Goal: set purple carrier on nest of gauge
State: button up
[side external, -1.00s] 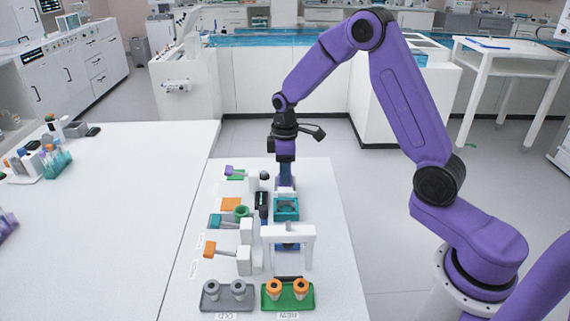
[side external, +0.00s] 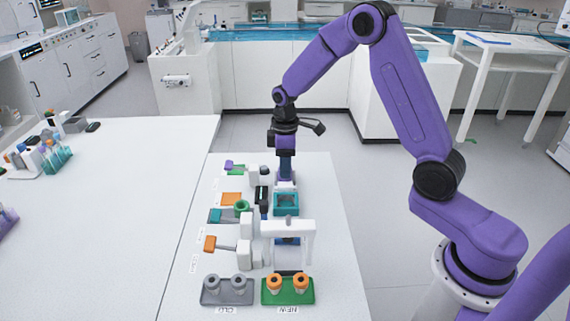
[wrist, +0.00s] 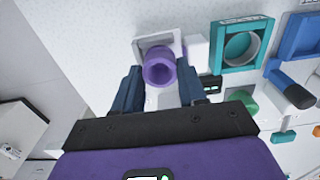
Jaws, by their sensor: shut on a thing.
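The purple carrier (wrist: 159,68) is a short ring-like piece with a round opening, between the two blue fingers of my gripper (wrist: 157,92) in the wrist view. My gripper is shut on it. Behind it is a pale square nest (wrist: 141,46) with a grey inside, which the carrier partly covers. In the side view my gripper (side external: 286,178) points straight down at the far end of the row of fixtures, low over a white block. The carrier is mostly hidden there. I cannot tell whether it touches the nest.
A teal square frame (side external: 286,204) stands nearer the camera, then a white arch (side external: 288,229) over a blue part. Levers with coloured ends (side external: 210,243) line the left. A grey tray (side external: 228,290) and a green tray (side external: 287,290) with orange-topped pieces stand in front.

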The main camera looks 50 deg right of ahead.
jog(key=shift+f, duration=0.35)
dwell(0.4)
jog(key=o, duration=0.9)
jog(key=shift+s+a+f, duration=0.1)
jog(key=shift+s+a, duration=0.05)
jog(key=shift+a, duration=0.05)
jog(key=r, duration=1.7)
jog(key=shift+w+d+r, duration=0.2)
jog(key=shift+d+r, duration=0.1)
jog(key=shift+r, duration=0.05)
